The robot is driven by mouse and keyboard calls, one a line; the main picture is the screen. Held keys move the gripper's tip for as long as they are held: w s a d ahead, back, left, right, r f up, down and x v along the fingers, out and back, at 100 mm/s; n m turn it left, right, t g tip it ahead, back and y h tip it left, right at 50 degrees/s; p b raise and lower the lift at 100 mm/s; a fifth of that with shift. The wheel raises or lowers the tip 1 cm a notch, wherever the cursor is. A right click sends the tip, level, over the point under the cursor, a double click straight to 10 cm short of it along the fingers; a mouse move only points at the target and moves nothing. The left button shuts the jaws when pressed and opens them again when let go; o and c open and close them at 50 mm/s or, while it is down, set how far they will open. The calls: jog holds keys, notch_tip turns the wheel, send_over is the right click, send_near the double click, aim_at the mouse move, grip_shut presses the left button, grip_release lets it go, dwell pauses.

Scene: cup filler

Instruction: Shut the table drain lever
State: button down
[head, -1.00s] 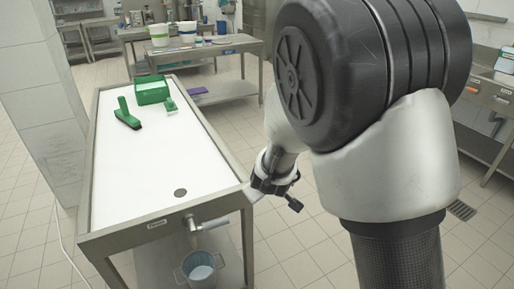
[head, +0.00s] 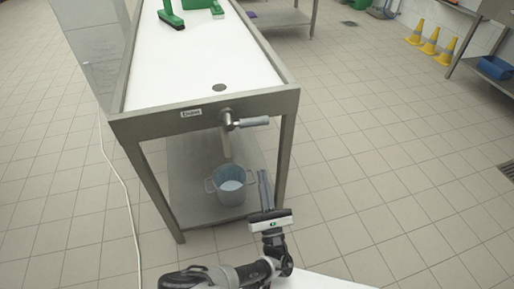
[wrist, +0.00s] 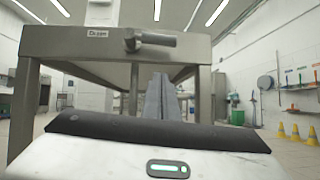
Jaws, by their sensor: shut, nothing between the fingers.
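The drain lever (head: 250,121) is a grey handle on the valve at the front end of the white-topped table (head: 190,60). It points sideways to the right, roughly level, and also shows in the wrist view (wrist: 158,39). A spout hangs down from the valve toward a grey-blue bucket (head: 228,193) holding pale liquid. My gripper (head: 263,176) is shut and empty, in front of the table end and apart from the lever. In the wrist view its fingers (wrist: 160,82) point forward, with the tips appearing just below the lever.
A dark drain hole (head: 219,87) lies in the tabletop near its front edge. A green brush (head: 170,17) lies further back. Table legs stand either side of the bucket, which is on a lower shelf (head: 190,205).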

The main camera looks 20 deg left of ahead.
aim_at(254, 122)
jog(key=s+r+x, duration=0.1)
jog(key=r+x, duration=0.1)
jog(key=x, duration=1)
jog(key=shift+s+r+n+y+b, duration=0.15)
jog(key=shift+r+n+y+b, duration=0.15)
jog(key=shift+r+y, duration=0.1)
jog(key=shift+d, duration=0.1)
